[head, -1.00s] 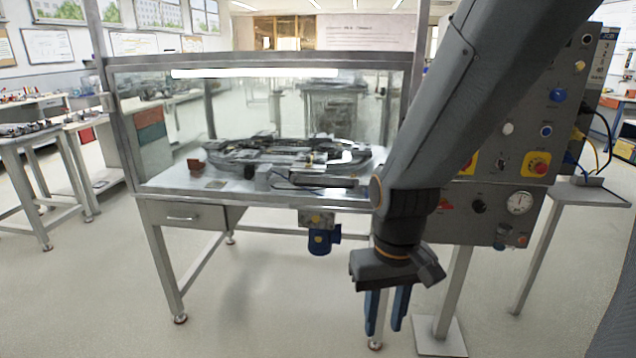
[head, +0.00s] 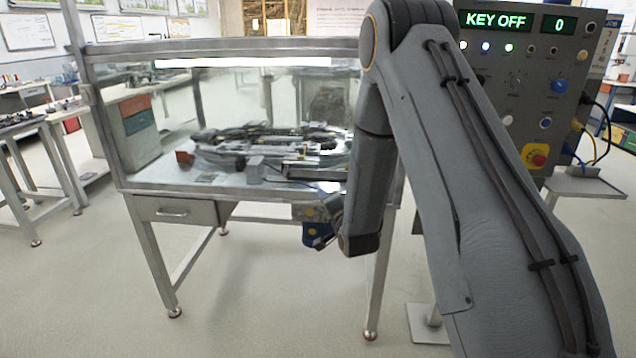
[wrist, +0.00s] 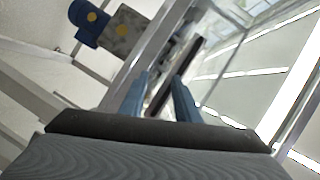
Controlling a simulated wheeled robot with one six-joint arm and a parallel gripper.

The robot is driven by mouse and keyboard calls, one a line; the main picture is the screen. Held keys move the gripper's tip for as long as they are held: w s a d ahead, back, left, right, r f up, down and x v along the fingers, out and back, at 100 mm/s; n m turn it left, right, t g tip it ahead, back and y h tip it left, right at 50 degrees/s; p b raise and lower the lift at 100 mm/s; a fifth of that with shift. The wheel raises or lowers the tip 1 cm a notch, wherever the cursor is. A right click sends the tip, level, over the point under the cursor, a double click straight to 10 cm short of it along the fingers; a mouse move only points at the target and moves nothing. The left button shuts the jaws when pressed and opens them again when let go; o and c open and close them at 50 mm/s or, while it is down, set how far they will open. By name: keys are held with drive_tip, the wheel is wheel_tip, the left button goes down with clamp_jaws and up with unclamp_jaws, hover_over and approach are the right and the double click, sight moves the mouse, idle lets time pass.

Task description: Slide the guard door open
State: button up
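The guard door (head: 240,100) is a clear pane in a grey metal frame at the front of the enclosure. It looks closed across the front, though my arm covers its right end. In the wrist view the clear panel (wrist: 230,65) fills the right side. A dark bar (wrist: 190,58), which looks like the door's handle, runs slantwise ahead of my gripper (wrist: 162,76). The two blue fingers are apart, with the bar's lower end appearing between them. I cannot tell whether they touch it. In the head view my arm hides the fingers.
A control panel reading KEY OFF (head: 510,20) stands at the right behind my arm. A blue motor (head: 314,235) hangs under the table edge and also shows in the wrist view (wrist: 90,22). A drawer (head: 173,211) is at the left. The floor ahead is free.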

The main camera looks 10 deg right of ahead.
sight(318, 183)
drive_tip(key=w+m+t, duration=0.1)
drive_tip(key=w, duration=0.1)
drive_tip(key=w+r+m+t+p, duration=0.1)
drive_tip(key=w, duration=0.2)
drive_tip(key=w+r+m+t+y, duration=0.1)
drive_tip(key=w+t, duration=0.1)
drive_tip(key=w, duration=0.1)
drive_tip(key=shift+a+r+p, duration=0.1)
drive_tip(key=shift+a+p, duration=0.3)
clamp_jaws()
